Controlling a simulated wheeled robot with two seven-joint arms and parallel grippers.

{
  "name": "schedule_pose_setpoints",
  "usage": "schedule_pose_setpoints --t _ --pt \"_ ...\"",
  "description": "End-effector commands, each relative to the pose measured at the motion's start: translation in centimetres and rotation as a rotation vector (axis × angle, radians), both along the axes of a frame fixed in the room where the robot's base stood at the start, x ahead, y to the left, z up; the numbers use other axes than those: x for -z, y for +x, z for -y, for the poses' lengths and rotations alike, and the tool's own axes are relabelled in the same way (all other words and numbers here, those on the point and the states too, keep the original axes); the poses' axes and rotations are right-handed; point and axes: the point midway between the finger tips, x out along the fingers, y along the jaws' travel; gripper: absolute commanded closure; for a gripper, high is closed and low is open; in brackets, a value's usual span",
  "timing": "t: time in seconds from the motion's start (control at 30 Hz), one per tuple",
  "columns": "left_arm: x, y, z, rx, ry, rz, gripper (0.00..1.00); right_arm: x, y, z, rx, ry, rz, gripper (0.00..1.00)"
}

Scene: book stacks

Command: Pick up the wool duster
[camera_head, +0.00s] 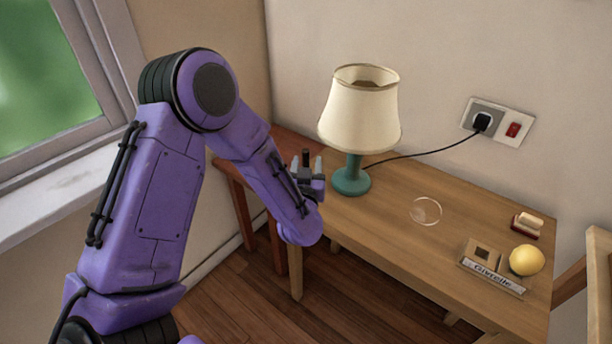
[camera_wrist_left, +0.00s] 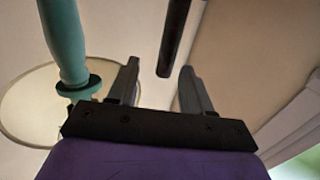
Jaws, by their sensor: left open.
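My left gripper (camera_head: 307,166) is open beside the teal lamp base, over the left end of the desk. Its two fingers also show in the left wrist view (camera_wrist_left: 158,82), spread apart. A dark, straight rod (camera_wrist_left: 174,38) comes in from the top of that view, with its end in the gap between the fingers. A small dark tip (camera_head: 306,156) shows between the fingers in the head view. This may be the wool duster's handle, but no woolly head is visible, so I cannot be sure. My right gripper is not in view.
A table lamp (camera_head: 360,115) stands just right of the left gripper. The wooden desk (camera_head: 390,225) holds a clear round dish (camera_head: 426,211), a nameplate (camera_head: 492,277), a yellow ball (camera_head: 526,260) and a small red-and-cream block (camera_head: 527,226). A cord runs to the wall socket (camera_head: 483,121).

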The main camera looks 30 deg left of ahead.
Motion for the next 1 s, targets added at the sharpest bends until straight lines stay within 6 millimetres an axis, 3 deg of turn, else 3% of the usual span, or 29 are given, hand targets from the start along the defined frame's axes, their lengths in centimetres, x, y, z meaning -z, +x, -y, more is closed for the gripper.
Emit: schedule_pose_setpoints --t 0.1,0.23,0.47,0.5,0.63,1.0 --pt "-0.3 1.6 -1.8 -0.007 -0.003 0.001 0.5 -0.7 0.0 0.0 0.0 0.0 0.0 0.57" --pt "-0.2 3.1 -2.7 -0.005 -0.001 0.0 0.5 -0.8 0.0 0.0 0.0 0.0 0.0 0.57" --pt "-0.1 3.4 -2.9 -0.004 0.0 -0.001 0.5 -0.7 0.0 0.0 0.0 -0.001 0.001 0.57" --pt "-0.1 3.4 -2.9 -0.004 0.0 -0.001 0.57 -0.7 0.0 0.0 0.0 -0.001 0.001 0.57" --pt "-0.1 3.4 -2.9 -0.004 0.0 -0.001 0.99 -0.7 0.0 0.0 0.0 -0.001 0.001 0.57" --pt "-0.6 3.4 -2.9 -0.005 0.0 0.001 1.0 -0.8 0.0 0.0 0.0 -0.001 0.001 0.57"
